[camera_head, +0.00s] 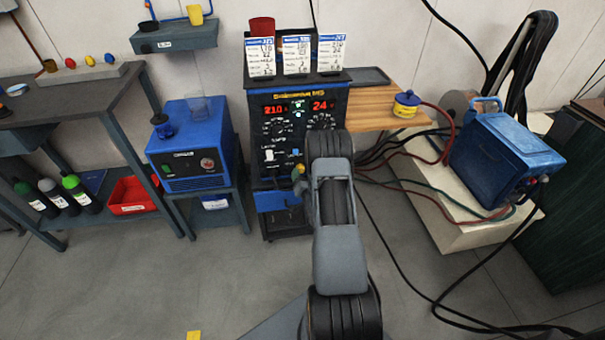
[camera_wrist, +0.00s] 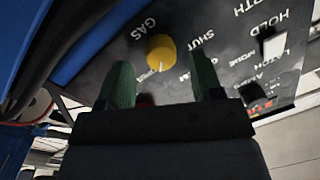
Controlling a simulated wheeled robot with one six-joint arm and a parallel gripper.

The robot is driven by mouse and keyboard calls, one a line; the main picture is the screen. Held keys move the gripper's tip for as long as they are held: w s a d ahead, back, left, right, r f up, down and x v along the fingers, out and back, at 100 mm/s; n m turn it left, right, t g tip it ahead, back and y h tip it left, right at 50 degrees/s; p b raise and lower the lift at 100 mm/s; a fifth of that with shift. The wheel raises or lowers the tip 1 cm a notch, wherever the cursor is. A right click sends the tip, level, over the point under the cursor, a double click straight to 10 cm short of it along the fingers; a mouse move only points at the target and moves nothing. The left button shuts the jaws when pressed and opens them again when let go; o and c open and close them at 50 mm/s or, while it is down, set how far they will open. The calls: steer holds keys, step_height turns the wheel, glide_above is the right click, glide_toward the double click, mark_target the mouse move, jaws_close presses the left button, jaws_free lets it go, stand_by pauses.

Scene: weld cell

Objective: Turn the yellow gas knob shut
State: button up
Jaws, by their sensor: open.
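The yellow gas knob (camera_wrist: 161,53) is round and sits on a dark panel beside the printed words GAS and SHUT. A small pale mark shows near its lower edge. In the wrist view my gripper (camera_wrist: 160,74) is open, with one green finger on each side of the knob's lower side. I cannot tell whether the fingers touch it. In the head view a small yellow spot, likely the knob (camera_head: 299,170), shows on the front of the welder (camera_head: 295,105), just left of my arm. My arm hides most of the gripper there.
A blue machine (camera_head: 190,145) stands left of the welder. A wooden shelf (camera_head: 375,108) with a yellow and blue pot (camera_head: 406,104) is at the right. A white switch (camera_wrist: 274,46) is on the panel. Cables lie on the right floor; the front left floor is mostly clear.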

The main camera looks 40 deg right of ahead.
steer(key=shift+x, duration=0.9)
steer(key=c, duration=0.9)
